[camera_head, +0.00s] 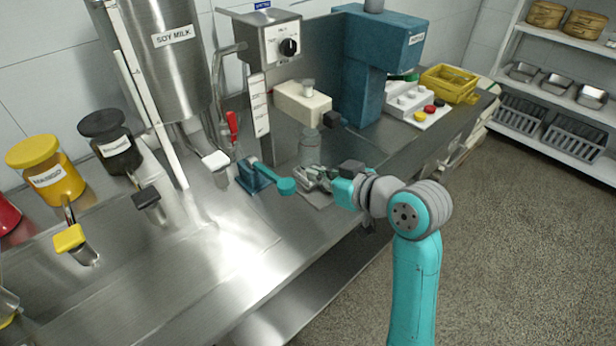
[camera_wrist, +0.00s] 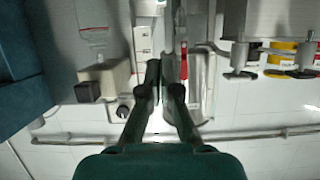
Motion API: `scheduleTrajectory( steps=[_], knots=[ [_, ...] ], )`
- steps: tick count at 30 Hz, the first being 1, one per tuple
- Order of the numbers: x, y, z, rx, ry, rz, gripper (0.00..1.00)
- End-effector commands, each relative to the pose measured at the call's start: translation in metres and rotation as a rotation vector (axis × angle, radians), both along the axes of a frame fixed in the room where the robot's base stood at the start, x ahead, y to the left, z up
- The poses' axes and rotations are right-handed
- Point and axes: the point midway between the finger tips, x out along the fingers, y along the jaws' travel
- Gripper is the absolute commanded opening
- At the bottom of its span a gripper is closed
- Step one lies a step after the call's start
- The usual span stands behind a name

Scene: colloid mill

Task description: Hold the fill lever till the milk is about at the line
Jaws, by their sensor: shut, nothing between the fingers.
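The steel soy milk tank (camera_head: 170,60) stands at the back left with a white sight strip down its front. A white-tipped lever (camera_head: 215,161) sits below it, and a red handle (camera_head: 232,122) stands upright beside it. The red handle also shows in the wrist view (camera_wrist: 184,64). A teal paddle lever (camera_head: 284,186) on a blue bracket is just left of my gripper (camera_head: 312,178). My gripper is shut and empty, and its fingers also show in the wrist view (camera_wrist: 166,80). A clear jar (camera_head: 309,146) stands behind it; its milk level cannot be made out.
A steel box with a dial (camera_head: 289,47) and a cream block (camera_head: 302,103) stand behind the jar. A blue machine (camera_head: 368,70) and a yellow crate (camera_head: 450,83) are farther right. Lidded canisters (camera_head: 110,140) line the left. The front left counter (camera_head: 180,270) is clear.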

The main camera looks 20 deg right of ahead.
Motion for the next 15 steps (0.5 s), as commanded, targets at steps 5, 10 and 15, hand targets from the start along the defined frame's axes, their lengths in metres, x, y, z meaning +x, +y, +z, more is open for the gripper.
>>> scheduleTrajectory(
  steps=[5, 10, 15],
  knots=[
    [0.026, 0.010, -0.011, 0.000, 0.002, 0.003, 0.00],
    [0.054, 0.019, -0.022, -0.001, 0.002, 0.002, 0.00],
    [0.081, 0.028, -0.033, -0.001, 0.001, 0.002, 0.00]
  ],
)
